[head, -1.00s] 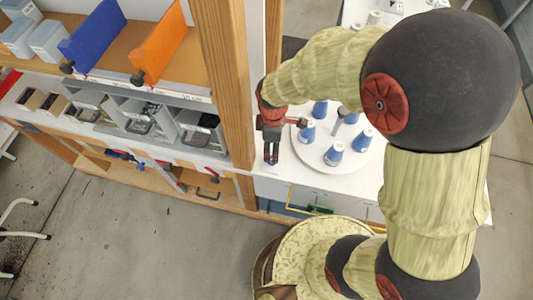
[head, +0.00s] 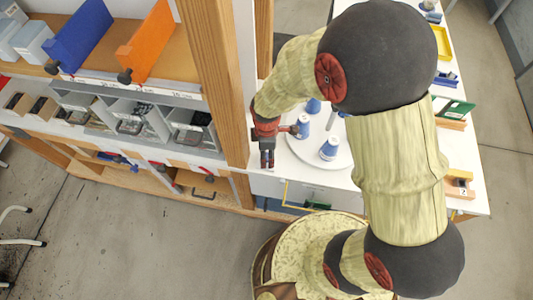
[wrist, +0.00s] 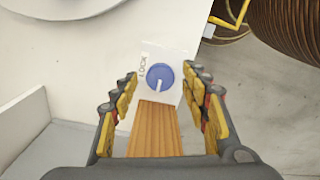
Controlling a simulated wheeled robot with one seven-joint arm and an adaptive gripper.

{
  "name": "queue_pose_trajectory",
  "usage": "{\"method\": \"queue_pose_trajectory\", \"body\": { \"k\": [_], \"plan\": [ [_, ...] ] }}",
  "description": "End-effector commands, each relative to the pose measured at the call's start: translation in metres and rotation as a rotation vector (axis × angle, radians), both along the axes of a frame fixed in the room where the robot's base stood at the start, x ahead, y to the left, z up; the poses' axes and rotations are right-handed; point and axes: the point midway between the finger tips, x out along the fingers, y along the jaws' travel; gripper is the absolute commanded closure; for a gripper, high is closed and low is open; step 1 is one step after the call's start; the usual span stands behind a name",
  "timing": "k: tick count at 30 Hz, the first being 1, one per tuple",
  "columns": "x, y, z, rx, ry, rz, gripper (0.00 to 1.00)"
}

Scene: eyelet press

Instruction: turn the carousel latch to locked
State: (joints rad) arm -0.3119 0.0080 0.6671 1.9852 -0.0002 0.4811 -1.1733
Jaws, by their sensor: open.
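The latch is a blue round knob (wrist: 161,73) with a white pointer line, on a small white plate (wrist: 178,55) at the top of a wooden piece. The word LOCK is printed along the plate's left side; the pointer line runs toward the bottom of the picture, not at the word. My gripper (wrist: 163,80) is open, its fingers on either side of the knob with gaps. In the head view my gripper (head: 267,160) points down by the table's front left corner and hides the latch. The carousel (head: 312,158) is a white disc with blue-and-white cups, right of my gripper.
A wooden post (head: 217,80) and grey bins (head: 135,120) stand left of my gripper. A yellow frame (head: 284,192) is at the table's front edge. A green item (head: 455,107) and a yellow tray (head: 441,40) lie on the table's right part.

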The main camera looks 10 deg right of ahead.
Motion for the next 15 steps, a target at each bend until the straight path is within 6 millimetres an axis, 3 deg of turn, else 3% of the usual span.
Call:
{"method": "queue_pose_trajectory", "body": {
  "k": [6, 15],
  "plan": [
    [0.0, 0.0, 0.0, 0.0, 0.0, 0.0, 0.54],
    [-0.0002, -0.0001, 0.0, 0.0, 0.0, 0.0, 0.72]
  ]
}}
